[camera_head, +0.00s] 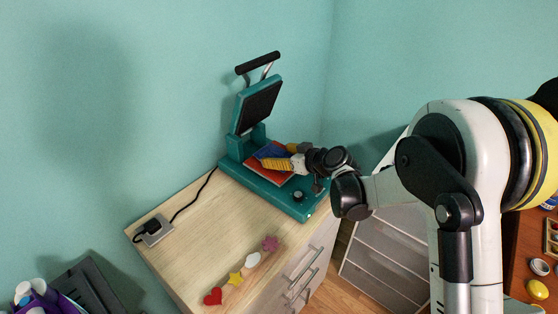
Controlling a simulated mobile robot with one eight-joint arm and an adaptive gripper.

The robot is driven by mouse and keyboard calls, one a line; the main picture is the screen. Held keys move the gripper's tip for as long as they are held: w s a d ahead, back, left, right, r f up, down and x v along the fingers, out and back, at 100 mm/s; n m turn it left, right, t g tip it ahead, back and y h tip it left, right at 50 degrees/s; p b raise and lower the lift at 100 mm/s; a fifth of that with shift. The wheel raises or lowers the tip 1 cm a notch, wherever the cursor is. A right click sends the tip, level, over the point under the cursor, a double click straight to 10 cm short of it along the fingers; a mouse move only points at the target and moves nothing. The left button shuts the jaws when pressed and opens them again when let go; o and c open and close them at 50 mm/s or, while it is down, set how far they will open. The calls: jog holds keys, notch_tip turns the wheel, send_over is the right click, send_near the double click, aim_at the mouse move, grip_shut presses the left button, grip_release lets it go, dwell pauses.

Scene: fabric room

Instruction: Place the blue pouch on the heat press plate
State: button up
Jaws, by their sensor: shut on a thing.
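The teal heat press (265,190) stands on a wooden cabinet with its upper plate (259,105) raised. A red piece (262,173) lies over its lower plate. The blue pouch (268,151) shows just above the red piece, partly hidden by my gripper. My gripper (280,163), with yellow fingers, reaches in from the right over the lower plate and is shut on the blue pouch. I cannot tell whether the pouch touches the red piece beneath it.
The raised upper plate and its handle (258,63) stand behind the gripper. Small heart, star and flower shapes (235,279) lie on the cabinet top (205,235). A power socket (154,230) and black cable are at its left. The middle of the cabinet top is clear.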

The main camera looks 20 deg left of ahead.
jog(key=shift+f, duration=0.1)
jog(key=shift+f, duration=0.15)
jog(key=o, duration=1.1)
jog(key=shift+o, duration=0.2)
jog(key=shift+r, duration=0.2)
jog(key=shift+s+d+r+p, duration=0.15)
jog(key=shift+d+p, duration=0.1)
jog(key=shift+p, duration=0.05)
jog(key=p+v, duration=0.3)
jog(key=v, duration=0.8)
jog(key=shift+d, duration=0.2)
